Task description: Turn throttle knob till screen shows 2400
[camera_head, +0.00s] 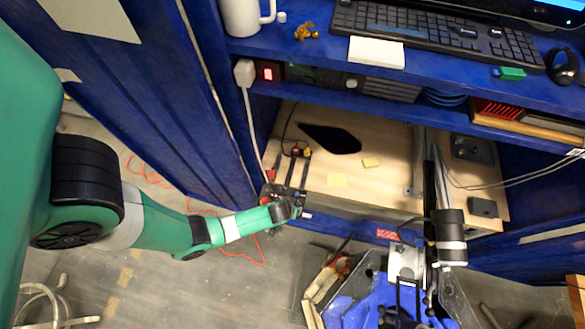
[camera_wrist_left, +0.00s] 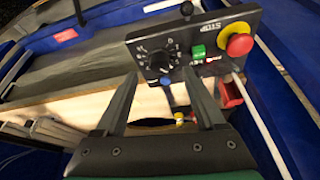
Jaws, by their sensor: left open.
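The throttle knob (camera_wrist_left: 158,62) is a black dial with white markings around it, on a dark control panel (camera_wrist_left: 218,30) in the left wrist view. My left gripper (camera_wrist_left: 157,80) is open. Its two fingers stand apart on either side of the knob in this view; I cannot tell whether they touch it. In the head view my left gripper (camera_head: 288,180) is at the left front corner of the wooden tank top, where the arm hides most of the panel. A monitor (camera_head: 572,6) shows only its blue lower edge; no number is readable. My right gripper is not in view.
The panel carries a red emergency-stop button (camera_wrist_left: 239,44) on yellow, a green button (camera_wrist_left: 198,51) and a black toggle (camera_wrist_left: 186,9). A white cable (camera_wrist_left: 262,130) runs past its right side. A keyboard (camera_head: 440,35) and white mug (camera_head: 243,15) stand on the blue shelf above.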

